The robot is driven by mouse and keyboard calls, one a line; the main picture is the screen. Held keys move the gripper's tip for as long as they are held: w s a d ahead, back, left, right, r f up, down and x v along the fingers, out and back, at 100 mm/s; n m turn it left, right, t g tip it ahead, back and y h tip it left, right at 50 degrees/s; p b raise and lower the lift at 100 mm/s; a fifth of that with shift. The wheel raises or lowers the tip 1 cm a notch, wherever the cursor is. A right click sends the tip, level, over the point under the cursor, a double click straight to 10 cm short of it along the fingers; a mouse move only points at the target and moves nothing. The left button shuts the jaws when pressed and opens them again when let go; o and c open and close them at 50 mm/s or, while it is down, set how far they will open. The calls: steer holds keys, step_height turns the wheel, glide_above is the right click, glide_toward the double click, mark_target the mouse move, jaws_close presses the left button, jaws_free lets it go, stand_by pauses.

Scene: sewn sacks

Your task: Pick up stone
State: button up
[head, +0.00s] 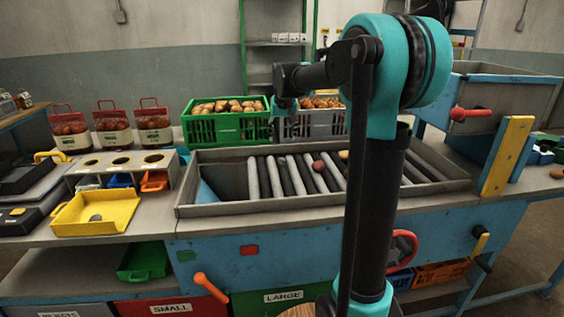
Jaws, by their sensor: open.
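A small grey stone (96,218) lies in the shallow yellow tray (122,215) on the left part of the bench. My gripper (284,110) is at the end of my raised arm, near the middle of the view, in front of the crates and above the roller bed. It is open, and I see nothing in it. It is small here and its fingers are hard to make out. It is well to the right of the stone and higher, not touching it.
A roller bed (188,210) with a raised rim holds a reddish round item (318,166). A green crate (228,127) and a grey crate (310,124) of potato-like produce stand behind. A holed stand (84,171) rises behind the yellow tray. Filled sacks (152,137) stand farther back.

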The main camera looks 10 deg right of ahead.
glide_above(281, 159)
steer(key=s, duration=0.2)
step_height(281, 159, down, 8)
steer(key=shift+a+f, duration=0.1)
steer(key=shift+f, duration=0.05)
steer(key=shift+d+x, duration=0.15)
steer(key=shift+x, duration=1.15)
steer(key=shift+d+x, duration=0.15)
steer(key=shift+x, duration=1.2)
steer(key=shift+c, duration=0.5)
steer(key=c, duration=1.2)
steer(key=shift+o, duration=0.2)
step_height(281, 159, up, 20)
